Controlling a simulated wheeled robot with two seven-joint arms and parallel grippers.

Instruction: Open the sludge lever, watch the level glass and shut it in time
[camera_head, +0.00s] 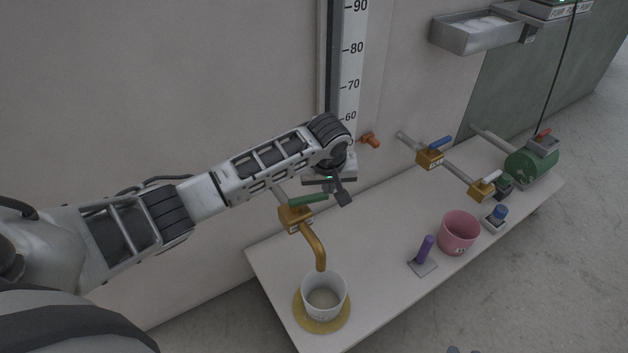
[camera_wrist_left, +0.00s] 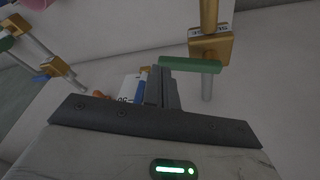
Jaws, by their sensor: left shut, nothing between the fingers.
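A green lever (camera_head: 308,199) sits on a brass valve (camera_head: 295,218) on the wall pipe. In the left wrist view the green lever (camera_wrist_left: 200,65) lies crosswise to its pipe. My left gripper (camera_head: 343,195) is shut and empty, just right of the lever's free end. In the left wrist view its fingers (camera_wrist_left: 162,90) are beside that end; I cannot tell if they touch. The level scale (camera_head: 351,60) shows marks from 90 down to 60; my arm hides its lower part. The left wrist view shows blue in the level glass (camera_wrist_left: 140,88) beside the scale's lower part.
A white pot (camera_head: 341,286) with pale contents stands on a yellow disc (camera_head: 301,318) under the brass spout. A pink pot (camera_head: 458,232), a purple handle (camera_head: 426,248), a blue-handled valve (camera_head: 429,157) and a green pump (camera_head: 532,165) are farther right.

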